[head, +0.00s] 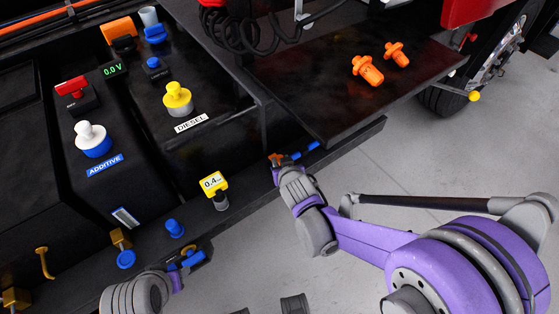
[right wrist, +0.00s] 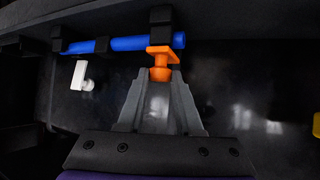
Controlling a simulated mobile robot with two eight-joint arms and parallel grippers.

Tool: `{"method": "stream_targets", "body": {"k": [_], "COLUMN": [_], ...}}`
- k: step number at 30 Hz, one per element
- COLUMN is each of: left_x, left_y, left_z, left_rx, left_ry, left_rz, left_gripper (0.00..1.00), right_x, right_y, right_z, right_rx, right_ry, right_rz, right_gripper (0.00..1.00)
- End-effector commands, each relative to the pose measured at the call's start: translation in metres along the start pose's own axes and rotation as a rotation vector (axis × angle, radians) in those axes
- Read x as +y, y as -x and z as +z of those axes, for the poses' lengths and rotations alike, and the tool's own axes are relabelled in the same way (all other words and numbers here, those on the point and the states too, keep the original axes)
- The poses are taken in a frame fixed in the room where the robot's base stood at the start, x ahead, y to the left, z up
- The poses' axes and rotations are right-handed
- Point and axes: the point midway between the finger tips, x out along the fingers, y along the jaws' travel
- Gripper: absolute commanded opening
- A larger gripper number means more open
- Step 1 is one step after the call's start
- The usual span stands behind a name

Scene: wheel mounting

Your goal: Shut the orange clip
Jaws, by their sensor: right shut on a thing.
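The orange clip shows in the right wrist view (right wrist: 160,52) as a flat plate against a blue rod (right wrist: 125,44), with a rounded knob below. My right gripper (right wrist: 160,73) has its two fingertips shut on that knob. In the head view my right gripper (head: 283,165) is at the dark ledge by the truck's side, with a bit of orange and the blue rod (head: 307,149) beyond it. I cannot tell whether the clip is fully closed around the rod. My left gripper (head: 184,266) is low at the left beside a blue fitting; its fingers are too unclear to read.
A white handle (right wrist: 82,76) hangs left of the clip. A dark shelf (head: 330,110) above the ledge bears two orange fittings (head: 367,70). A yellow gauge (head: 214,184) stands left of my right gripper. The grey floor (head: 400,160) is open at the right.

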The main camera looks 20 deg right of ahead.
Motion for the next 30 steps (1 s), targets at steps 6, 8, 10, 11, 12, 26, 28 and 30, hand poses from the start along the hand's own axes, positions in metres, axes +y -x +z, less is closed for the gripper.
{"method": "stream_targets", "body": {"k": [6,8,10,11,12,26,28,30], "left_x": [0.0000,0.0000,0.0000,0.0000,0.0000,0.0000,0.0000,0.0000], "left_y": [-0.0084,-0.0089,-0.0091,-0.0091,-0.0091,-0.0089,-0.0089,-0.0089], "left_z": [0.0041,0.0043,0.0044,0.0044,0.0044,0.0043,0.0043,0.0044], "left_rx": [-0.003,-0.003,-0.003,-0.003,-0.003,-0.003,-0.003,-0.003], "left_ry": [0.000,0.000,0.000,0.000,0.000,0.000,0.000,0.000], "left_rz": [0.000,0.000,0.000,0.000,0.000,0.000,0.000,0.000], "left_gripper": [0.50,0.50,0.50,0.50,0.50,0.50,0.50,0.50], "right_x": [0.0008,0.0009,0.0009,0.0009,0.0009,0.0009,0.0009,0.0009], "right_y": [-0.0004,-0.0002,-0.0001,0.0000,0.0000,-0.0001,-0.0001,-0.0001], "right_z": [0.0050,0.0049,0.0047,0.0046,0.0046,0.0046,0.0046,0.0045], "right_rx": [0.048,0.054,0.057,0.058,0.058,0.057,0.057,0.057], "right_ry": [-0.017,-0.019,-0.021,-0.021,-0.021,-0.021,-0.021,-0.021], "right_rz": [-0.010,-0.012,-0.012,-0.013,-0.013,-0.012,-0.012,-0.012], "right_gripper": [0.00,0.00,0.00,0.00,0.00,0.65,0.65,0.65]}}
